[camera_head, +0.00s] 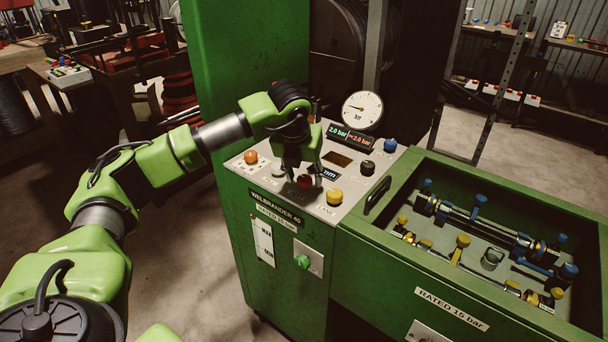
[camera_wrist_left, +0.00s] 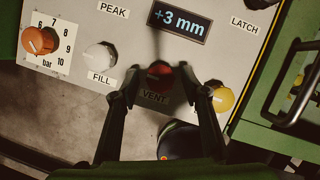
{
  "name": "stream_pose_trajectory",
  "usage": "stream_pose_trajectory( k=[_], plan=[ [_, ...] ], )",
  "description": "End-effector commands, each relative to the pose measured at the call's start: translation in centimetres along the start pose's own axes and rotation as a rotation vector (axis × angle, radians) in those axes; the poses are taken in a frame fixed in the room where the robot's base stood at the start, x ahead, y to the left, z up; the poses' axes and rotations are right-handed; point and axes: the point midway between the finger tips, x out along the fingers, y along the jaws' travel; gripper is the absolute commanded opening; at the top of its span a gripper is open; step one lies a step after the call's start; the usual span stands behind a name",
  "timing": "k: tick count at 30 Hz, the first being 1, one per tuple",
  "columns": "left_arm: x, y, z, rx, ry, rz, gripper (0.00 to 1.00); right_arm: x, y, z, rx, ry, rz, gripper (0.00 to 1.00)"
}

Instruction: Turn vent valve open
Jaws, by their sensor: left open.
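The vent valve is a dark red knob (camera_wrist_left: 160,72) above the VENT label on the sloped panel, in the left wrist view. It also shows in the head view (camera_head: 305,181), partly covered by my fingers. My left gripper (camera_wrist_left: 158,80) is open, with one finger on each side of the red knob. In the head view it (camera_head: 304,174) points down at the panel. I cannot tell whether the fingers touch the knob. My right gripper is not in view.
Near the vent knob are a white FILL knob (camera_wrist_left: 100,54), a yellow knob (camera_wrist_left: 222,99) and an orange dial (camera_wrist_left: 39,40). A display (camera_wrist_left: 180,20) reads +3 mm. A gauge (camera_head: 362,110) stands behind the panel. A green tray (camera_head: 344,237) with hose fittings is right.

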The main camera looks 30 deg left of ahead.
Motion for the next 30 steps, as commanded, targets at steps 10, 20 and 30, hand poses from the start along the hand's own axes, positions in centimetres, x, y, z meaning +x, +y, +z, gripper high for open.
stream_pose_trajectory(
  k=[10, 20, 30],
  plan=[
    [0.0, 0.0, 0.0, 0.0, 0.0, 0.0, 0.04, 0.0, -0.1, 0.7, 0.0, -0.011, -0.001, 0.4],
    [0.1, 0.1, -0.1, 0.053, 0.001, -0.023, 0.04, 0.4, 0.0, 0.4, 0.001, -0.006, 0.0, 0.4],
    [0.1, 0.2, 0.0, 0.282, 0.0, -0.119, 0.04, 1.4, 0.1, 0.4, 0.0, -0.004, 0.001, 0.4]
  ],
)
